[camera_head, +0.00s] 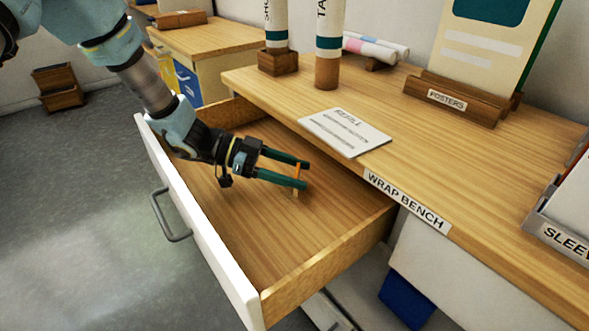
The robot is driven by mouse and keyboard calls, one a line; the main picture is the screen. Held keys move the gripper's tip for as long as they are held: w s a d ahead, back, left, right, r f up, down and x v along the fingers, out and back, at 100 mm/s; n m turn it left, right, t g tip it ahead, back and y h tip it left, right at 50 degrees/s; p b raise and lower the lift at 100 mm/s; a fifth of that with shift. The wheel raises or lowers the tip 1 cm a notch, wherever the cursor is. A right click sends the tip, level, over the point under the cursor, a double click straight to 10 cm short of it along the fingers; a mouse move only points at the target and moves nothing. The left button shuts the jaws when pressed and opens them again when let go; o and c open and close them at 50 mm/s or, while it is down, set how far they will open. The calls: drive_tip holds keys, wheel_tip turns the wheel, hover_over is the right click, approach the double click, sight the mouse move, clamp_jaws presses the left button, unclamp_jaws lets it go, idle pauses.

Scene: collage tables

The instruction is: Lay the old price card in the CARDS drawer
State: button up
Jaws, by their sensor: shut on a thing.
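An open wooden drawer (330,222) with a white front and a grey handle stands pulled out from under the bench. No CARDS label shows on it in this view. My gripper (303,175) is inside the drawer's outline, above its bare floor. Its two green fingers are shut on a small, thin orange piece (297,178), which I take for the old price card, seen nearly edge-on. I cannot tell whether the card touches the drawer floor. Its printed face is hidden.
The bench (455,165), labelled WRAP BENCH, carries a REFILL card (345,132) near the drawer. Upright tubes (330,45), a POSTERS stand (455,100) and a grey tray (560,232) are on the bench. The drawer floor looks empty.

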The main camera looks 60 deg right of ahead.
drive_tip(key=o, duration=1.3)
drive_tip(key=shift+r, duration=0.2)
drive_tip(key=v, duration=0.7)
drive_tip(key=shift+w+r, duration=0.2)
drive_tip(key=shift+r, duration=0.3)
drive_tip(key=shift+a, duration=0.15)
